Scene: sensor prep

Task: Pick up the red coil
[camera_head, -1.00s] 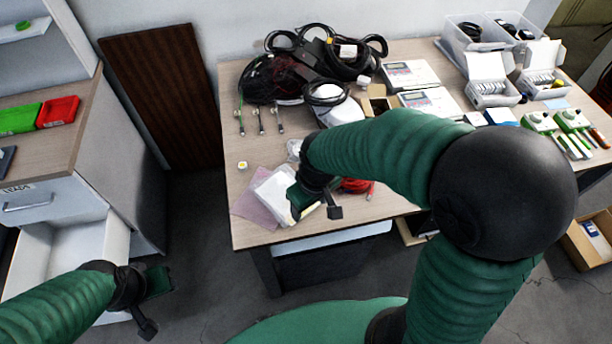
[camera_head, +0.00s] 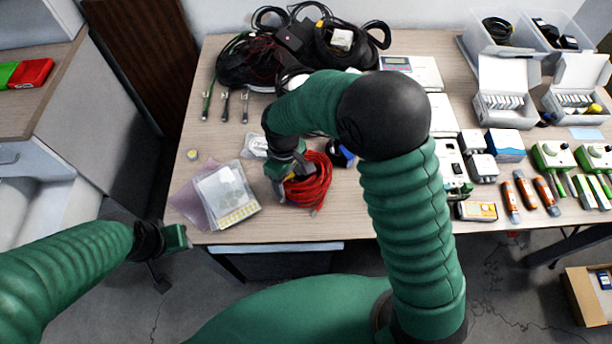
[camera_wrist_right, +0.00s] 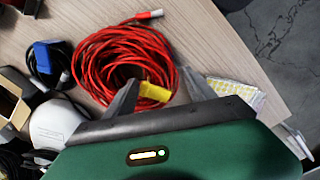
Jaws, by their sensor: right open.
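The red coil (camera_head: 310,182) of cable lies on the wooden table near its front edge. It also shows in the right wrist view (camera_wrist_right: 95,62), with a yellow tag (camera_wrist_right: 155,92) on its near side. My right gripper (camera_head: 288,186) is over the left side of the coil. In the right wrist view its two fingers (camera_wrist_right: 160,92) are spread on either side of the yellow tag and hold nothing. My left gripper (camera_head: 168,262) is off the table's front left corner; I cannot tell its opening.
A clear bag with a yellow-dotted sheet (camera_head: 226,192) lies left of the coil. A blue-ended black cable (camera_head: 342,154) lies to its right. Black cables (camera_head: 330,40) pile at the back. Boxes (camera_head: 505,95) and orange tools (camera_head: 530,190) stand at the right.

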